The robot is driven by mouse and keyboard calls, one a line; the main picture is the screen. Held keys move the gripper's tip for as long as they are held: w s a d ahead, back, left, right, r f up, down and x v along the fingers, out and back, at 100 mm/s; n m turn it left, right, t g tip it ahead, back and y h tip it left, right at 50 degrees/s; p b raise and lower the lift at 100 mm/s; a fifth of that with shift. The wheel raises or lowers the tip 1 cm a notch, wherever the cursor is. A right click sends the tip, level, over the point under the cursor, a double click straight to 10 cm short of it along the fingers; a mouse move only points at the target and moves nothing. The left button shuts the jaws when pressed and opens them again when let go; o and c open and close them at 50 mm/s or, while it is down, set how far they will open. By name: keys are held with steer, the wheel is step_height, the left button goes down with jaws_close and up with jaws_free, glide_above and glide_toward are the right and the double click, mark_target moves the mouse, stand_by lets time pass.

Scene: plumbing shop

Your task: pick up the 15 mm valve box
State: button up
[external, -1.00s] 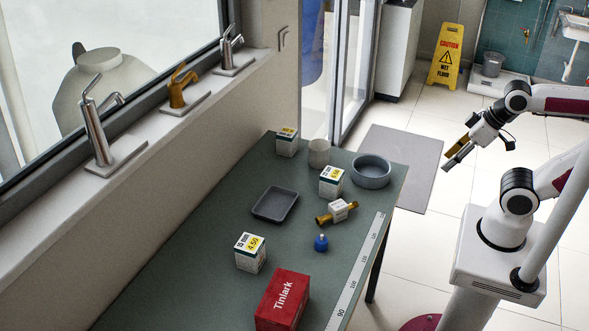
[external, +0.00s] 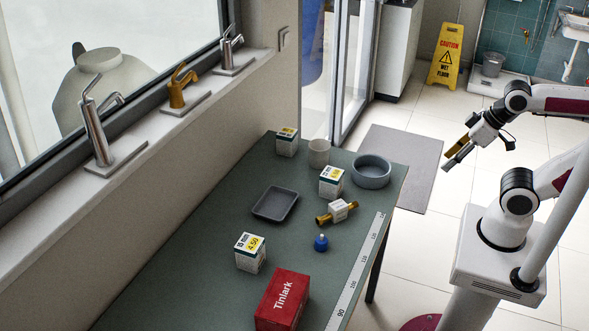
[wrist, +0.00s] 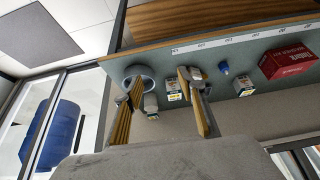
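The box that appears to read 15 mm, white with a yellow 4.50 label (external: 250,253), stands upright on the green bench, left of the red box. In the wrist view it seems to be the small box (wrist: 243,86) right of my gripper's fingers. Two similar boxes stand further back: one by the bowl (external: 332,182) and one at the far end (external: 287,142); their print is too small to read surely. My gripper (external: 455,157) is open and empty, off the bench's right side, well away from the boxes. Its spread fingers show in the wrist view (wrist: 163,82).
The bench also holds a dark tray (external: 274,204), a brass-ended valve (external: 337,212), a blue cap (external: 321,243), a red Tinlark box (external: 283,299), a grey bowl (external: 371,171), a cup (external: 319,153) and a ruler strip (external: 357,275). The bench's front left is clear. Taps line the sill.

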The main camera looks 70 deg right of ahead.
stand_by(0.4)
steer(key=o, duration=0.7)
